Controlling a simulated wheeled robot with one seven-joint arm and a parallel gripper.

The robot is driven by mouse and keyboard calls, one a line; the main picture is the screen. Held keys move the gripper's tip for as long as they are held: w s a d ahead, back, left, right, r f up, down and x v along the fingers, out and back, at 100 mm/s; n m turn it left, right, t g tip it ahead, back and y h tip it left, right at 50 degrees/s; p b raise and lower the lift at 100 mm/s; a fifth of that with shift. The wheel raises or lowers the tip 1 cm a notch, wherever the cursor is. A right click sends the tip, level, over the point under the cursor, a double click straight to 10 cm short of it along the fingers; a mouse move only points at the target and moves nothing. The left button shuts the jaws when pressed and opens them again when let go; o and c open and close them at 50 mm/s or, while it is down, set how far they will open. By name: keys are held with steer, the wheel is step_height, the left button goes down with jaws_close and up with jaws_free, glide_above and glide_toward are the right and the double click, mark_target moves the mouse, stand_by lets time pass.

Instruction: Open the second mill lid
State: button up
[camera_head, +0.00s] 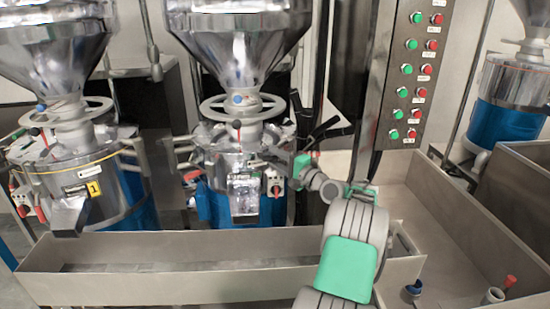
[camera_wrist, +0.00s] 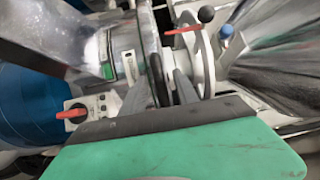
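The second mill (camera_head: 238,150) is the middle one in the head view, with a steel funnel on top, a handwheel and a blue lower body. It also fills much of the wrist view, turned on its side. My arm reaches in from the lower right, and my gripper (camera_head: 270,158) is at the right side of this mill's head. In the wrist view my gripper (camera_wrist: 160,88) has its grey fingers on either side of a dark curved bar (camera_wrist: 156,72). Whether they touch or grip it is unclear. The lid's state cannot be made out.
The first mill (camera_head: 85,175), marked 1, stands at left. Another mill (camera_head: 508,95) stands at far right. A button panel (camera_head: 413,75) rises behind my arm. A long metal trough (camera_head: 150,250) runs in front of the mills. Black levers (camera_head: 325,130) stick out beside my gripper.

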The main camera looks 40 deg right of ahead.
steer(key=shift+w, duration=0.2)
jaws_close()
stand_by(1.3)
